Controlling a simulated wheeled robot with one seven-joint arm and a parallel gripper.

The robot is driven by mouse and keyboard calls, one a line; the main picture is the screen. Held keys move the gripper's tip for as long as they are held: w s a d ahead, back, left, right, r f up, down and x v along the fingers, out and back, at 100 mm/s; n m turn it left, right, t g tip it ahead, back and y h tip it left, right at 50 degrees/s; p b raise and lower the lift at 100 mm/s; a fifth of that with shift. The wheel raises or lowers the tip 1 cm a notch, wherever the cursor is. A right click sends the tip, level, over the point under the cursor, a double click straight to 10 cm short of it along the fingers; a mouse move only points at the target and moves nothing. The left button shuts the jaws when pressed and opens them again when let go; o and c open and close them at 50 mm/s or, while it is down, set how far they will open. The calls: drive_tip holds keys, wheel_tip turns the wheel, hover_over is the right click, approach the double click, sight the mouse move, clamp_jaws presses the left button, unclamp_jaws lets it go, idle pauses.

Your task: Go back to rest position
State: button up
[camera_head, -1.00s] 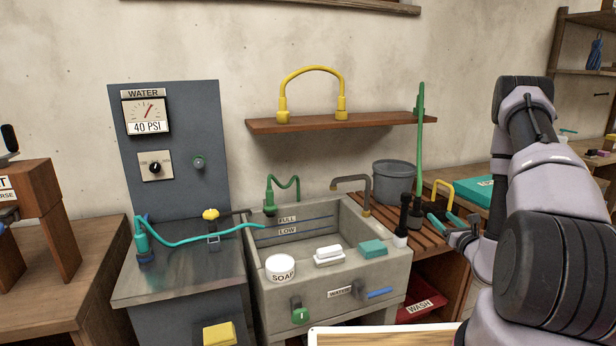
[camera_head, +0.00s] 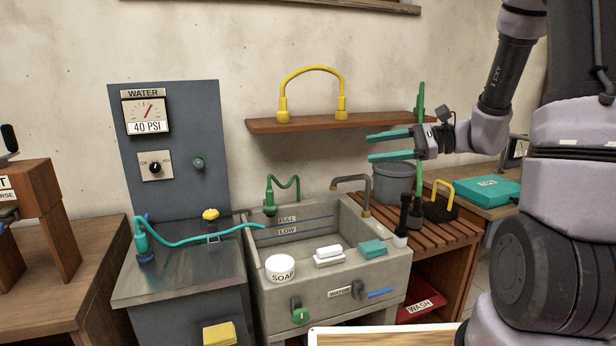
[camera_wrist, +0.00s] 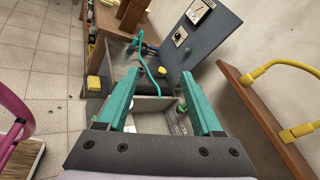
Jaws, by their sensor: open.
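My gripper (camera_head: 368,146) is open and empty, with its two teal fingers pointing left in the head view. It hangs in the air above the slatted rack, in front of the green upright piece and just below the right part of the wall shelf. In the wrist view my gripper (camera_wrist: 160,95) shows both fingers apart with nothing between them. Beyond the fingers lie the sink and the water panel. My arm comes in from the right side of the head view.
The concrete sink (camera_head: 398,270) holds a soap tub (camera_head: 281,269) on its front ledge. The wall shelf (camera_head: 370,122) carries a yellow hose (camera_head: 312,70). A grey bucket (camera_head: 393,184) and a yellow-handled brush (camera_head: 440,208) stand on the slatted rack (camera_head: 462,229). The water panel (camera_head: 180,195) is left.

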drive_tip(key=s+r+n+g+h, duration=0.3)
drive_tip(key=s+n+h, duration=0.3)
drive_tip(key=s, duration=0.5)
drive_tip(key=s+d+r+n+t+h, duration=0.4)
drive_tip(key=d+r+t+h, duration=0.2)
drive_tip(key=d+r+h, duration=0.1)
drive_tip(key=shift+d+t, duration=0.4)
drive_tip(key=shift+d, duration=0.15)
